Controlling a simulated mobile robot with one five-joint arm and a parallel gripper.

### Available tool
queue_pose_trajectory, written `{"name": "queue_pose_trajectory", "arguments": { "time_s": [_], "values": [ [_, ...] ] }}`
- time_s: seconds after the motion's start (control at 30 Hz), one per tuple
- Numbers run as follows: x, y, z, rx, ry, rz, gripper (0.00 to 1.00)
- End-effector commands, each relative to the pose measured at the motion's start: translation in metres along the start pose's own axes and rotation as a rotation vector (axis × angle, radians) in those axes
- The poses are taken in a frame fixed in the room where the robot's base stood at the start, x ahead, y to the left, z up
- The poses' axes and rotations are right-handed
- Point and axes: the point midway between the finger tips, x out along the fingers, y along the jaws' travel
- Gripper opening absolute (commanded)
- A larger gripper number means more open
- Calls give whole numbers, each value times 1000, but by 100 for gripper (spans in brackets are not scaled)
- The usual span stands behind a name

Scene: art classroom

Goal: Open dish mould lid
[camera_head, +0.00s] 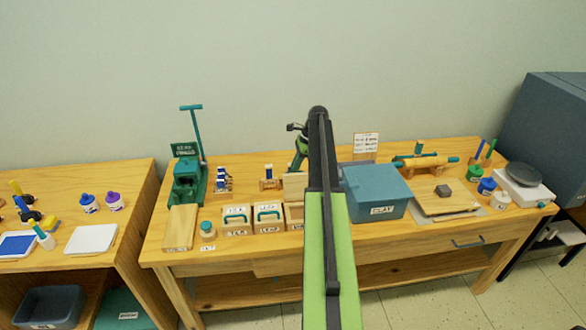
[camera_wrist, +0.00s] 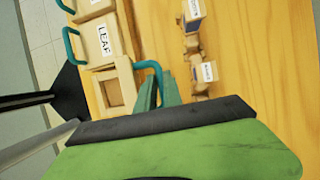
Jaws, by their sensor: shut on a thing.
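The dish mould is the wooden box (camera_head: 293,215) right of two closed moulds, partly hidden by my arm. In the wrist view its open recess shows in the box (camera_wrist: 105,88). Its lid (camera_head: 294,187) appears raised at the back, seen nearly edge-on in the wrist view (camera_wrist: 127,75). A teal loop handle (camera_wrist: 151,67) is on the lid's far side from the recess. My gripper (camera_wrist: 160,92) is shut on this handle. The exact finger contact is partly hidden. Any dish label is not visible.
The closed leaf mould (camera_head: 267,217) and another closed mould (camera_head: 236,219) stand to the left. A teal clay box (camera_head: 375,190) is close on the right. Small labelled stamps (camera_wrist: 207,72) stand behind the moulds. A green press (camera_head: 187,183) is further left.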

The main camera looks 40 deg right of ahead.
Motion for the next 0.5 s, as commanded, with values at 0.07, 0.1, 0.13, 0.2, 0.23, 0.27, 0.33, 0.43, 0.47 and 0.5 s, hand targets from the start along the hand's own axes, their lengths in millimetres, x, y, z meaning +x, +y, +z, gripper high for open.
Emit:
{"name": "queue_pose_trajectory", "arguments": {
  "time_s": [0.07,0.1,0.13,0.2,0.23,0.27,0.33,0.43,0.47,0.5],
  "values": [
    [0,-5,1,-3,-2,-14,0],
    [0,-5,1,-3,-2,-14,0],
    [0,-5,1,-3,-2,-14,0],
    [0,-5,2,-3,-2,-13,16],
    [0,-5,2,-3,-2,-13,20],
    [0,-5,2,-3,-2,-13,24],
    [0,-5,1,-3,-2,-12,33],
    [0,-4,1,-2,-1,-10,33],
    [0,-4,1,-2,-1,-10,33],
    [0,-4,1,-2,-1,-10,33]
  ]
}}
